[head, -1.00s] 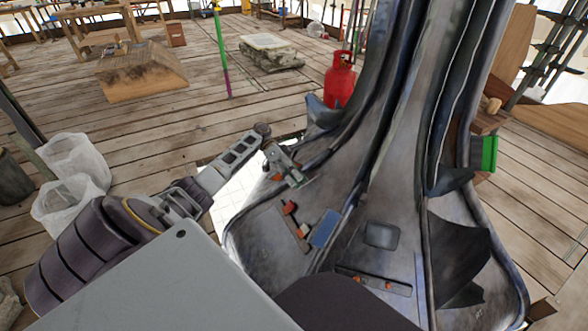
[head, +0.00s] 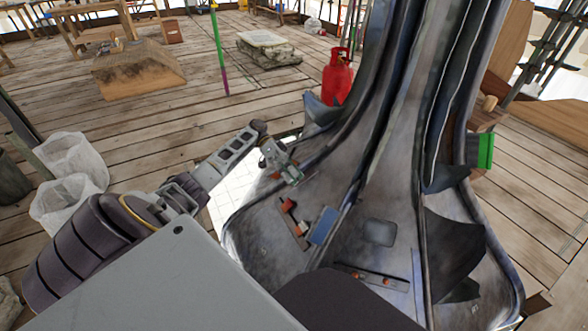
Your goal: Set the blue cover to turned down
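The blue cover (head: 323,227) is a small flat blue panel on the sloping grey metal base of the spire. It lies beside a strip with orange-red parts (head: 292,218). I cannot tell its exact angle to the surface behind it. My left gripper (head: 292,174) is over the upper left part of the base, above and to the left of the blue cover and apart from it. Its fingers are small here, and I cannot tell whether they are open or shut. My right gripper is not in view.
The grey spire base (head: 385,205) flares up into tall ribs. A second strip with orange-red parts (head: 372,279) sits lower right. Sharp dark leaf-shaped fins (head: 452,250) stick out on the right. A red gas cylinder (head: 338,78) stands behind. White sacks (head: 70,165) stand left on the plank floor.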

